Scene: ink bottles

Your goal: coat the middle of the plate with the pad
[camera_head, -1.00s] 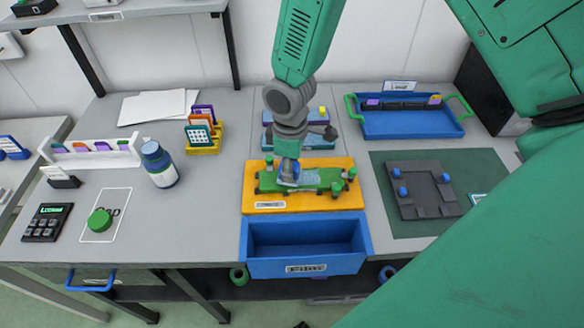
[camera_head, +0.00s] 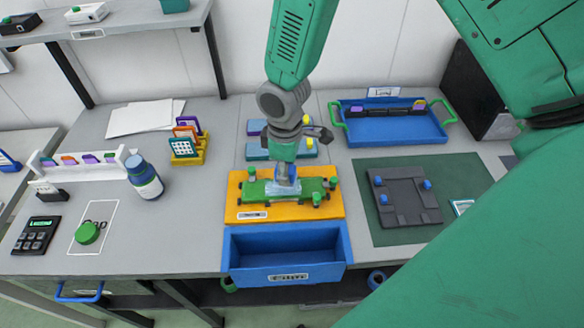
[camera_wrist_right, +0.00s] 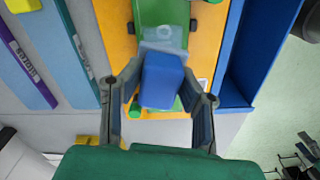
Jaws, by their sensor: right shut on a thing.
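My right gripper (camera_head: 286,170) points down over the green fixture (camera_head: 317,186) on the orange board (camera_head: 240,205). In the right wrist view its two fingers (camera_wrist_right: 160,95) are shut on a blue pad (camera_wrist_right: 163,78). The pad also shows in the head view (camera_head: 286,174). A pale, see-through plate (camera_head: 270,188) lies on the fixture, and part of it shows beyond the pad in the wrist view (camera_wrist_right: 165,45). The pad is over the plate around its middle part; I cannot tell whether they touch. My left gripper is not in view.
A blue bin (camera_head: 285,277) stands in front of the board. A blue tray (camera_head: 393,132) is at the back right, and a dark frame (camera_head: 405,197) lies on the green mat. A blue bottle (camera_head: 144,176) stands left.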

